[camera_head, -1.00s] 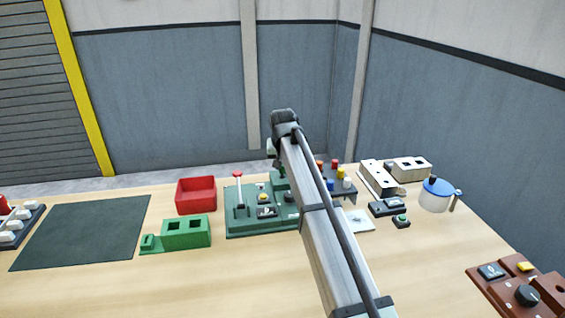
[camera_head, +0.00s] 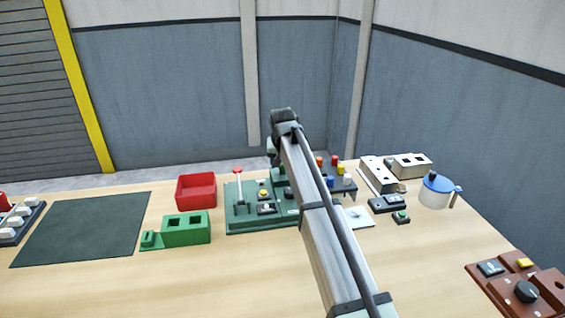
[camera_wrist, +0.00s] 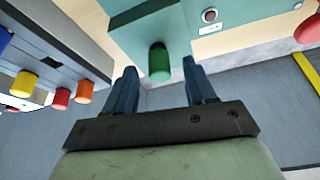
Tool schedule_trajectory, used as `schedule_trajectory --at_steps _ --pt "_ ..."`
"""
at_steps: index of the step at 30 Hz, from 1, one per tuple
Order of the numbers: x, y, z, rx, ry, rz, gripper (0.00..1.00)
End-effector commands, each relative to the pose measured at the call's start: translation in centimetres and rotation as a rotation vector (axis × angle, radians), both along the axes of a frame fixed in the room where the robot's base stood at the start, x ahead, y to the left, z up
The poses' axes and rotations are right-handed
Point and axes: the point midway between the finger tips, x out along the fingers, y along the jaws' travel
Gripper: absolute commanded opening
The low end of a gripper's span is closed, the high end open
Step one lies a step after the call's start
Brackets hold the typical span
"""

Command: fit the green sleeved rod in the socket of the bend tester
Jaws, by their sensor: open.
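In the wrist view, which looks upside down, the green sleeved rod (camera_wrist: 158,63) sticks out of a green block of what looks like the bend tester (camera_wrist: 145,30). Its lower end is hidden in the block, so I cannot tell how deep it sits. My gripper (camera_wrist: 160,80) is open, with one finger on each side of the rod's free end and gaps beside it. In the head view the bend tester (camera_head: 232,222) is the green machine with a red-knobbed lever. My arm hides the gripper's fingers and the rod there.
A rack (camera_head: 347,187) with coloured rods stands right of the tester; it also shows in the wrist view (camera_wrist: 65,45). A red bin (camera_head: 196,191) and a green block fixture (camera_head: 186,230) lie left. A blue-lidded jug (camera_head: 436,192) stands right. The front table is clear.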

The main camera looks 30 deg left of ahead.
Motion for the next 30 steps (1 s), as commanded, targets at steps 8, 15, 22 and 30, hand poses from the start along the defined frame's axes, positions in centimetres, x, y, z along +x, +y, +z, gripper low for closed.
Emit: schedule_trajectory --at_steps 8,15,22,30 --pt "-0.8 -0.6 2.3 0.001 -0.001 0.0 0.55" --pt "-2.3 -1.5 6.8 0.002 -0.002 0.0 0.55" --pt "-3.6 -2.4 10.4 0.001 -0.002 0.0 0.55" --pt "-4.3 -2.9 12.5 0.0 0.0 0.0 0.55"
